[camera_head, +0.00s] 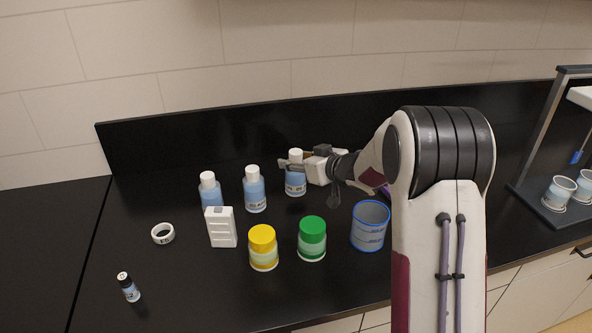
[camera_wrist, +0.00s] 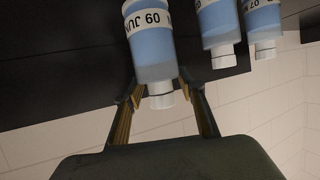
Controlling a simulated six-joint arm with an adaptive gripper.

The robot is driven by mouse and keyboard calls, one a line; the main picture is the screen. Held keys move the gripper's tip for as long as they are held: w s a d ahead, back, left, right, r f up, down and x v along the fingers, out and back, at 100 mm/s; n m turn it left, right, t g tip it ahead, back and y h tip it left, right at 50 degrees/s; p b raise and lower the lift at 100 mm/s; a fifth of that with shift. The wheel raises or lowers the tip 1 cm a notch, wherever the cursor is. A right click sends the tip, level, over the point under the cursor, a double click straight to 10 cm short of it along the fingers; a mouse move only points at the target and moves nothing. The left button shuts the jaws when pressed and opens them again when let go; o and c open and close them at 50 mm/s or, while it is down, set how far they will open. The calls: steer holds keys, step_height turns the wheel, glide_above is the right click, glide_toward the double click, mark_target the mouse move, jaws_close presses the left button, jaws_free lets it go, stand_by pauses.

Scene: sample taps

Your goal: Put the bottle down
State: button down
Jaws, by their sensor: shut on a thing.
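A blue bottle with a white cap and a printed label (camera_head: 295,185) is upright at the back of the black counter, at the right end of a row of similar bottles. My gripper (camera_head: 290,166) reaches it from the right and is shut on its upper part, near the cap. In the wrist view the same bottle (camera_wrist: 150,45) appears upside down, with its cap between the two fingers of my gripper (camera_wrist: 161,90). Its base is at or very near the counter; I cannot tell whether it touches.
Two similar bottles (camera_head: 255,192) (camera_head: 211,192) stand to the left. In front are a white box (camera_head: 221,228), yellow jar (camera_head: 263,250), green jar (camera_head: 312,241) and blue beaker (camera_head: 369,228). A tape roll (camera_head: 163,234) and small vial (camera_head: 129,288) are left. A rack (camera_head: 533,200) stands right.

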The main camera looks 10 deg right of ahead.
steer(key=shift+f, duration=1.55)
steer(key=shift+f, duration=0.2)
steer(key=c, duration=1.3)
jaws_free()
steer(key=shift+o, duration=0.2)
steer(key=shift+r, duration=0.2)
steer(key=v, duration=1.2)
